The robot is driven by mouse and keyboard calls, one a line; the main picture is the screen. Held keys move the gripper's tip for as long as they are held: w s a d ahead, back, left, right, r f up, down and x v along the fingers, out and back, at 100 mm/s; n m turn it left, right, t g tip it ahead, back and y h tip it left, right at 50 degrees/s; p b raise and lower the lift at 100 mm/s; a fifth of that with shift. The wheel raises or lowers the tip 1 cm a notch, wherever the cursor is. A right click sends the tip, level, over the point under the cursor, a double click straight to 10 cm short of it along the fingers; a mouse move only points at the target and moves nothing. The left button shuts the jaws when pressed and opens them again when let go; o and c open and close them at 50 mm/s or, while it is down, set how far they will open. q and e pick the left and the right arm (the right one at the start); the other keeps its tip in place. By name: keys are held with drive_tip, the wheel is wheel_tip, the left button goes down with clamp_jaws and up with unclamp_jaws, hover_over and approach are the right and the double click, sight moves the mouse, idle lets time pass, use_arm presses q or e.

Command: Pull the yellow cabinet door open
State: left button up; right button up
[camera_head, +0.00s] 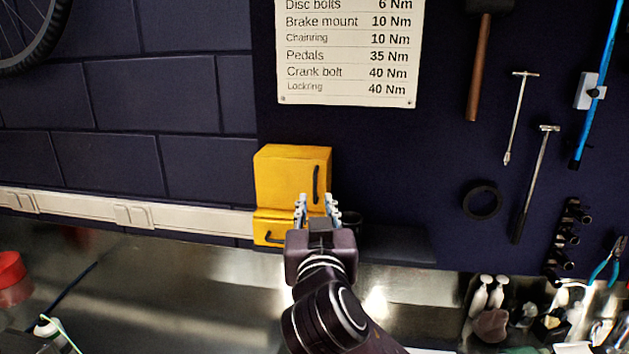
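The small yellow cabinet (283,172) stands against the wall at the back of the bench, near the middle of the view. Its upper door looks shut and has a dark vertical handle (316,184) near its right edge. My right gripper (317,205) comes up from below, in front of the cabinet. Its two fingers are apart, with nothing seen between them. In the picture the handle's lower end lies just above the gap between the fingertips; I cannot tell the distance in depth. The gripper hides part of the cabinet's lower right. My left gripper is not in view.
A yellow drawer front (268,229) with a dark handle sits below the door. Bottles and small parts crowd the bench at right; a red-lidded container (12,270) is at left. The bench left of the gripper is mostly clear.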

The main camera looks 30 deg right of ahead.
sight(315, 187)
drive_tip(key=p+x, duration=0.2)
drive_tip(key=x, duration=0.4)
drive_tip(key=shift+d+r, duration=0.1)
drive_tip(key=shift+r, duration=0.05)
drive_tip(key=shift+w+d+p, duration=0.15)
drive_tip(key=shift+w+p, duration=0.15)
drive_tip(key=shift+w, duration=0.2)
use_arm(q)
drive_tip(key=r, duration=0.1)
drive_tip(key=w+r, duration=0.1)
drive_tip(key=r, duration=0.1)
use_arm(e)
drive_tip(key=shift+s, duration=0.1)
clamp_jaws()
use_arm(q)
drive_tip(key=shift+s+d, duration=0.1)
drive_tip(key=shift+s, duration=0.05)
